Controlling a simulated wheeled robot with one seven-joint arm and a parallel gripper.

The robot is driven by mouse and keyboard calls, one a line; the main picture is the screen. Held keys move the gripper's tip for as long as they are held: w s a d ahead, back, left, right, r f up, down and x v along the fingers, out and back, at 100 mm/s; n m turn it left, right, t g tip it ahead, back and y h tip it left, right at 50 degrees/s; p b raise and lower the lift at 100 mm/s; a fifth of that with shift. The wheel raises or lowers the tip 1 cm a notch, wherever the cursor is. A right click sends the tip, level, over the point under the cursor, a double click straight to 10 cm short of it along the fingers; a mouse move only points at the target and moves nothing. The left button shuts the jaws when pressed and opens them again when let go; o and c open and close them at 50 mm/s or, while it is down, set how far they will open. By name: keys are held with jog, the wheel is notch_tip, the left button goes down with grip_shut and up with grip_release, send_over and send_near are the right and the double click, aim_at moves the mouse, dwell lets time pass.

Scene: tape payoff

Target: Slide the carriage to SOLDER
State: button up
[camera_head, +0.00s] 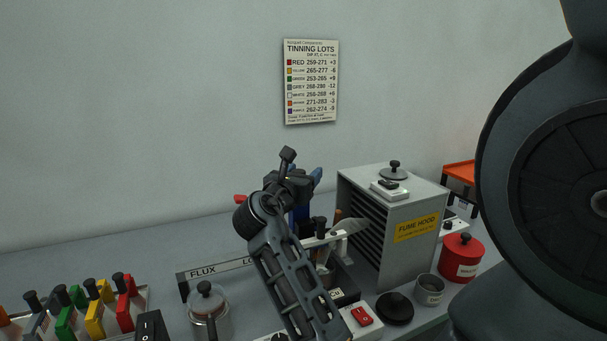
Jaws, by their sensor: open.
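A strip lettered FLUX (203,271) lies along the bench at the lower middle. Its other lettering, starting with LO, runs behind my arm. I cannot make out the carriage or a SOLDER label. My gripper (293,178) is at the end of my grey arm, above the bench and left of the fume hood. It is open. Its fingertips are hard to separate from the tools behind, and I see nothing held. My arm hides the middle of the strip and part of the bench behind it.
The grey fume hood (408,252) stands right of my arm. A red waste pot (461,257) and a small grey cup (429,290) are right. A lidded pot (208,311) and coloured, black-knobbed blocks (97,315) are left. A lots chart (311,82) hangs on the wall.

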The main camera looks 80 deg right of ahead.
jog(key=w+a, duration=0.1)
jog(key=a, duration=0.6)
jog(key=shift+w+a+b, duration=0.15)
jog(key=shift+w+b, duration=0.05)
jog(key=shift+b, duration=0.15)
